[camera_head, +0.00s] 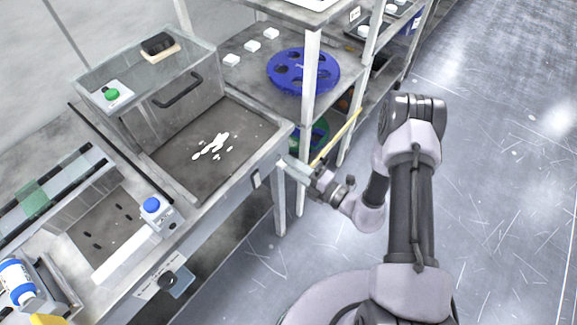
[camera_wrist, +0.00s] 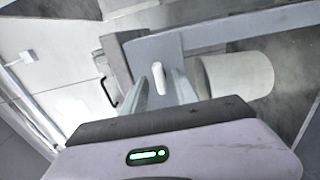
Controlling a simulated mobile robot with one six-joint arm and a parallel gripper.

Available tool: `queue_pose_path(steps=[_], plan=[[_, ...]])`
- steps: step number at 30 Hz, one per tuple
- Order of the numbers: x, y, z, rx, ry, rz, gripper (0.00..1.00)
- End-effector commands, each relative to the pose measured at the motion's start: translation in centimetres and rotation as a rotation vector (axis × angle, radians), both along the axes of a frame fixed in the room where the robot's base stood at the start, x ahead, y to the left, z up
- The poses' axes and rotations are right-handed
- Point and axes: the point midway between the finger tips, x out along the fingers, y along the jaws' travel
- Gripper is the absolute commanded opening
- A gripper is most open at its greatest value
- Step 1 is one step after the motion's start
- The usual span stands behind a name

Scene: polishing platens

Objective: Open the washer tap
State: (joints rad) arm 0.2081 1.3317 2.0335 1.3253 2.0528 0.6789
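No part is clearly marked as the washer tap. A small dark fitting (camera_head: 255,180) is on the front face of the sink-like basin (camera_head: 168,164), which has white splashes on its floor. My gripper (camera_head: 287,163) is at the basin's front right corner, pointing left. In the wrist view my gripper's fingers (camera_wrist: 164,92) stand apart. A white rounded bar (camera_wrist: 158,77) shows between them against a grey plate (camera_wrist: 148,50); I cannot tell if it is the tap or if the fingers touch it.
A clear lidded box with a black handle (camera_head: 178,90) stands behind the basin. A blue button box (camera_head: 155,213) is on the left bench. A shelf post (camera_head: 310,90) stands near my gripper, with a blue disc (camera_head: 303,71) behind. The floor (camera_head: 500,150) at right is clear.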

Motion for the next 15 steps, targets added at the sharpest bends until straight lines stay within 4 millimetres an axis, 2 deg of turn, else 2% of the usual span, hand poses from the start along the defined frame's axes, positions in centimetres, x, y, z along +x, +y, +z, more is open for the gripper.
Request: queue_pose_path(steps=[4,11,12,15], plan=[[0.66,0.94,-0.02,0.001,0.001,0.001,0.35],[0.79,1.03,0.05,0.000,0.000,0.000,0.35],[0.78,1.03,0.05,0.000,0.000,0.000,0.33],[0.77,1.02,0.05,0.000,0.000,0.000,0.13]])
